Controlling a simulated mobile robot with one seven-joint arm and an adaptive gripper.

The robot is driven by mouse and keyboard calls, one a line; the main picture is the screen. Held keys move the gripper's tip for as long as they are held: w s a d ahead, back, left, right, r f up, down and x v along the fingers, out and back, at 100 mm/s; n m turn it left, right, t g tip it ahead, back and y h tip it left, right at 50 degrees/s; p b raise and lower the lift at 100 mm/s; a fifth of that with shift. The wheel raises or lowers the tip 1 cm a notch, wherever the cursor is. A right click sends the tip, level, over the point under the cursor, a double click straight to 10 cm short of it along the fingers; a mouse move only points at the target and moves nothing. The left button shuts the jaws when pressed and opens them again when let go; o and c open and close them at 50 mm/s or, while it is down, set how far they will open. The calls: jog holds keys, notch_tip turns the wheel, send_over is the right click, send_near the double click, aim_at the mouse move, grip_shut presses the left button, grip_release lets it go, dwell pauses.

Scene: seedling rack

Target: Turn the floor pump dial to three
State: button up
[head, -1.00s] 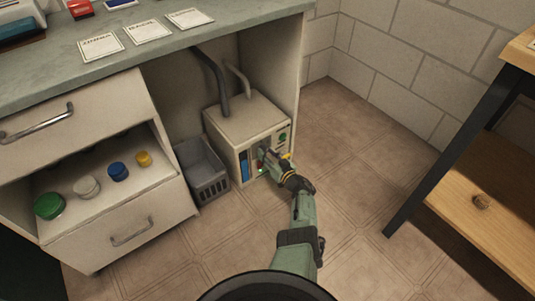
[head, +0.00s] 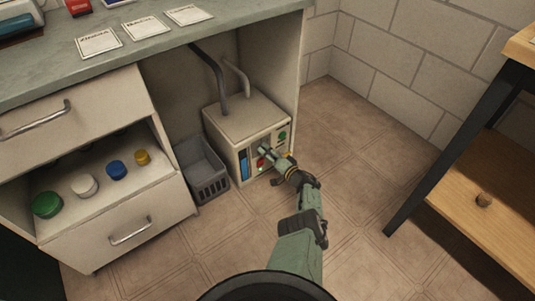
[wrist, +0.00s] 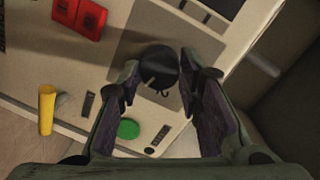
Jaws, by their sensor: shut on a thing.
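The floor pump (head: 240,115) is a cream box standing on the floor in the open bay under the counter. Its front panel faces my arm. In the wrist view a round black dial (wrist: 158,67) stands out from the cream panel (wrist: 215,45). My gripper (wrist: 157,80) has one finger on each side of the dial and is shut on it. My gripper also shows in the head view (head: 268,153), against the pump's front, where it hides the dial. A small pale mark shows on the dial's edge; I cannot read its setting.
The panel has a red block (wrist: 90,19), a green button (wrist: 128,129) and a yellow part (wrist: 47,108). A grey basket (head: 203,170) stands left of the pump, beside an open drawer (head: 130,232). A black-legged wooden table (head: 465,225) stands at right.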

jog(key=shift+m, duration=1)
jog(key=o, duration=1.2)
jog(key=shift+d, duration=0.15)
jog(key=shift+s+d, duration=0.4)
jog(key=shift+v, duration=3.15)
